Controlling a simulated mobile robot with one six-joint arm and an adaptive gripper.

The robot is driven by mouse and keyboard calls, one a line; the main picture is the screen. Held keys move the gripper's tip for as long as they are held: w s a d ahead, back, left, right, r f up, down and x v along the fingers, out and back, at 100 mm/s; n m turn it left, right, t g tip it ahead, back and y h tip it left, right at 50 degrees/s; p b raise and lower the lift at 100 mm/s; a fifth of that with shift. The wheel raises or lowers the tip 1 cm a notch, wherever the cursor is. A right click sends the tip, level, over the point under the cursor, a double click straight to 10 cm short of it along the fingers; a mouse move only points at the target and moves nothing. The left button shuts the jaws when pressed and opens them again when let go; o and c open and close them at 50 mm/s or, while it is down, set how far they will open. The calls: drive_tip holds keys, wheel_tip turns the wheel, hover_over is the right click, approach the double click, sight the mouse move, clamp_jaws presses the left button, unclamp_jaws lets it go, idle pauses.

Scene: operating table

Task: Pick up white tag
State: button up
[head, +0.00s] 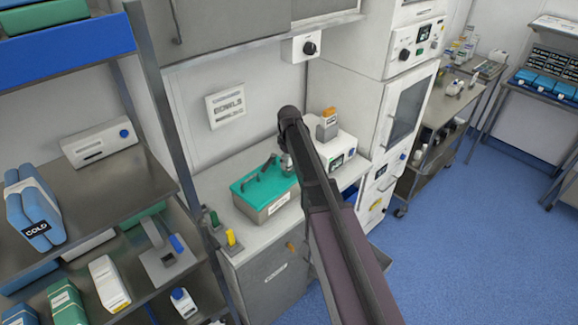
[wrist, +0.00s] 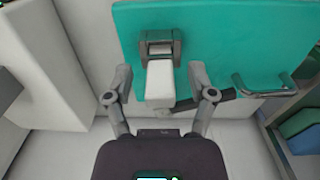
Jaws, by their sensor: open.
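A white tag (wrist: 160,82), a small pale block, sticks out from a grey clasp (wrist: 159,46) on the teal-lidded box (wrist: 220,45) in the wrist view. My gripper (wrist: 160,76) is open, with one finger on each side of the tag and a visible gap on both sides. I cannot tell from this view how deep the tag sits between the fingers. In the head view the teal-lidded box (head: 250,186) stands on the counter, and my gripper (head: 286,161) is at its right end. My arm hides the tag there.
A white device (head: 338,150) stands on the counter right of the box, close to my arm. A metal shelf (head: 110,190) with boxes is at the left. A dark handle (wrist: 262,85) rises from the box lid. Open blue floor (head: 450,250) lies at the right.

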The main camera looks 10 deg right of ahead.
clamp_jaws()
idle(0.3)
drive_tip(key=shift+r, duration=0.2)
wheel_tip(320, 180, up, 4)
drive_tip(key=p, duration=0.4)
drive_tip(key=shift+f, duration=0.2)
drive_tip(key=s+r+p, duration=0.1)
drive_tip(key=s, duration=1.5)
